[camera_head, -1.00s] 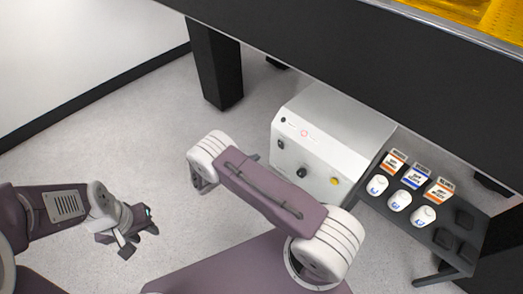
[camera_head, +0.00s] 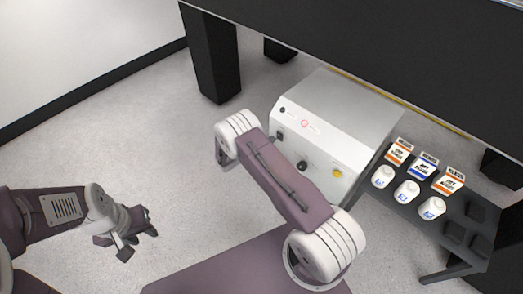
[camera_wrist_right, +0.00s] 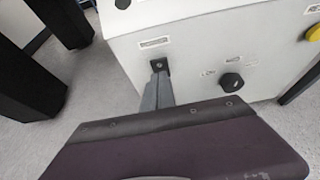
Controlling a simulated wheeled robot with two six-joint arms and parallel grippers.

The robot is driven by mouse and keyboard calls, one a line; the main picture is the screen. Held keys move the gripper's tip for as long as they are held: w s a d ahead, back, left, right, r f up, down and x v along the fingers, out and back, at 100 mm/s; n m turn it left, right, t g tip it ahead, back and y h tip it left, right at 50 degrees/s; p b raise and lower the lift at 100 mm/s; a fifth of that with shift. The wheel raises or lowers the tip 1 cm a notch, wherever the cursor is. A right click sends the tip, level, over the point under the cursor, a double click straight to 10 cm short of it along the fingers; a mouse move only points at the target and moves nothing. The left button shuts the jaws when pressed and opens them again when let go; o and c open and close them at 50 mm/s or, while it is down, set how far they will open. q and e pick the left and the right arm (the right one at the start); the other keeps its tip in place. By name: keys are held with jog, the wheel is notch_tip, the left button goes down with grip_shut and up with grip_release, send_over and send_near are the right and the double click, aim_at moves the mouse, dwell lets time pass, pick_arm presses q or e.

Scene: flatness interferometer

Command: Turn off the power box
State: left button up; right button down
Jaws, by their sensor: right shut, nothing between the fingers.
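The power box (camera_head: 350,105) is a white cabinet on the floor beside the dark table. Its front has a dark switch, which shows in the right wrist view (camera_wrist_right: 159,65), a black knob (camera_head: 302,165) and a yellow button (camera_head: 337,173). A red ring mark (camera_head: 304,123) shows higher up. My right gripper (camera_wrist_right: 157,78) is shut and empty, its tip at or just before the dark switch; I cannot tell whether they touch. My right arm hides this gripper in the head view. My left gripper (camera_head: 136,240) hangs over open floor, far left of the box; its jaws are unclear.
The dark table (camera_head: 400,50) overhangs behind the box, with a black leg (camera_head: 212,55) at left. The floor at left is clear.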

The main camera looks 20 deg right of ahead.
aim_at(279, 134)
jog(key=shift+w+d+r+b, duration=0.1)
jog(key=shift+w+d+b, duration=0.1)
jog(key=shift+d, duration=0.35)
jog(key=shift+w+d+r+b, duration=0.1)
jog(key=shift+w+d+b, duration=0.1)
jog(key=shift+d, duration=0.3)
pick_arm(q)
jog(key=shift+f, duration=0.65)
pick_arm(e)
jog(key=shift+w+d+r+p, duration=0.15)
jog(key=shift+d+r+p, duration=0.05)
jog(key=shift+d+p, duration=0.2)
jog(key=shift+f, duration=0.1)
pick_arm(q)
jog(key=shift+r, duration=0.25)
pick_arm(e)
jog(key=shift+r+p, duration=0.65)
jog(key=shift+r, duration=0.2)
pick_arm(q)
jog(key=shift+r, duration=0.7)
